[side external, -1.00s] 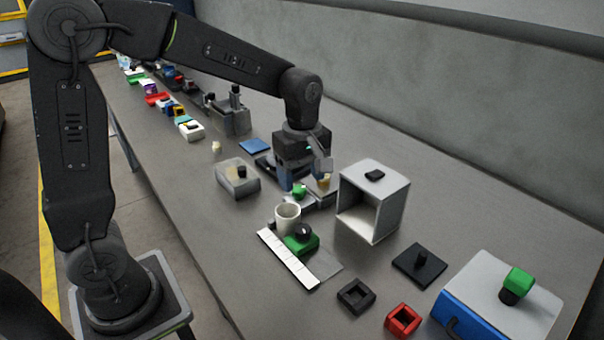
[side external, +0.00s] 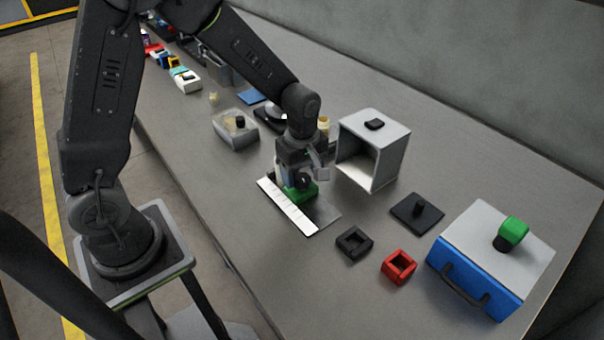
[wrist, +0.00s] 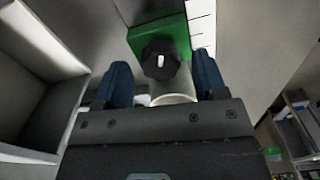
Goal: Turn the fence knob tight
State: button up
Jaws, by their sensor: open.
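The fence knob (wrist: 160,60) is black and lobed, with a white mark on top. It sits on a green block (wrist: 150,38), beside a white scale strip (wrist: 202,25). In the side external view, the knob (side external: 303,181) and green block (side external: 308,193) are partly hidden by my gripper (side external: 291,182), with the strip (side external: 287,206) in front. In the wrist view, my gripper (wrist: 163,72) is open, its blue fingers on either side of the knob, with gaps visible. Whether the fingertips reach down to knob height is unclear. A pale round cup (wrist: 175,99) shows behind the knob.
A grey open-fronted box (side external: 375,150) stands close to the right of my gripper. A grey block with a black knob (side external: 236,130) is to the left. A black frame (side external: 354,243), red frame (side external: 398,266), black plate (side external: 417,212) and blue case (side external: 475,278) lie to the right.

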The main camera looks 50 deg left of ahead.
jog(key=shift+f, duration=0.45)
